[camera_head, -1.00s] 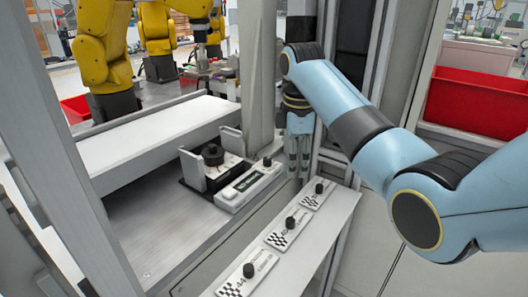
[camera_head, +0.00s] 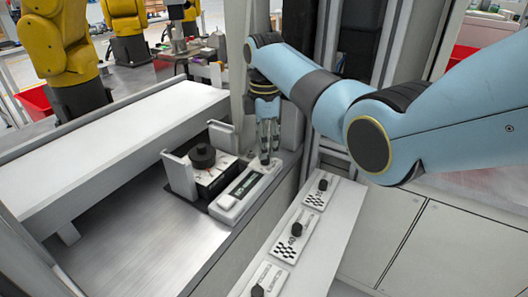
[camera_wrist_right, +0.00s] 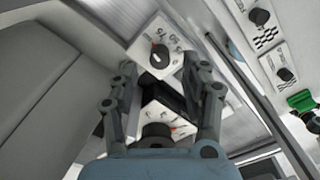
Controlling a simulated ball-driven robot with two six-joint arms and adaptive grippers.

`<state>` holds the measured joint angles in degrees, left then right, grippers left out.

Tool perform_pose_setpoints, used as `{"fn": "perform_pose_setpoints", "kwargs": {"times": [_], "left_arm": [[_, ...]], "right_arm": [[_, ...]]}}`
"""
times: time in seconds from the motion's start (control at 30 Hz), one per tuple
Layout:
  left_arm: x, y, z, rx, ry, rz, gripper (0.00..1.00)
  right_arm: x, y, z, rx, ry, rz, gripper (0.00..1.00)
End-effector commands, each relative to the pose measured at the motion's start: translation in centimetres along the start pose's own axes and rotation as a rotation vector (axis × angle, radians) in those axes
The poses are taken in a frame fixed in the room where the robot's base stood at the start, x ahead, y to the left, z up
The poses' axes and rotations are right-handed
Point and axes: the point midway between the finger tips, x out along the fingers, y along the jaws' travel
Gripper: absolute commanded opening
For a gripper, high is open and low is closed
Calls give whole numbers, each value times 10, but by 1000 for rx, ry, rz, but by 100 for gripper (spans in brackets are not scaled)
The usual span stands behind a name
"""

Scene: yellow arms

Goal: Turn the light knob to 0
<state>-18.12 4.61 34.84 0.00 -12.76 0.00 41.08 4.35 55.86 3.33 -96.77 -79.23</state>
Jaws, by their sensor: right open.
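A white control box (camera_head: 232,202) with a dark display stands on the metal bench. A small black knob with an orange pointer (camera_wrist_right: 160,55) sits on its white face in the right wrist view. My right gripper (camera_head: 269,154) points down at the far end of this box, in front of its knob in the head view. In the right wrist view the open fingers (camera_wrist_right: 158,70) lie either side of the knob, with visible gaps; contact cannot be told. My left gripper is not in view.
A larger black knob (camera_head: 202,156) stands on a device between upright plates, beside the control box. Several small knob panels (camera_head: 296,235) lie along the white ledge at the right. A long white block (camera_head: 110,150) and a grey post (camera_head: 236,60) bound the bench.

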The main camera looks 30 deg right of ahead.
Motion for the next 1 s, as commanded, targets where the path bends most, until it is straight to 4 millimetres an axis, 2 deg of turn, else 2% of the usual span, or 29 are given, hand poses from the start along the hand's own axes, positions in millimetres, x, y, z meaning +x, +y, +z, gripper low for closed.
{"fn": "perform_pose_setpoints", "kwargs": {"times": [0.1,0.2,0.33,0.53,0.9,1.0], "left_arm": [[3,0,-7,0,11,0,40],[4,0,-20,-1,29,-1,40],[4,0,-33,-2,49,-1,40],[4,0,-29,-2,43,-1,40],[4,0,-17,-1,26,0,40],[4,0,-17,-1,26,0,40]], "right_arm": [[18,0,0,0,0,-1,47],[26,0,0,0,0,0,47],[31,0,0,0,0,0,47],[30,0,0,0,0,1,47],[30,0,0,0,0,1,0],[30,0,0,1,0,0,0]]}}
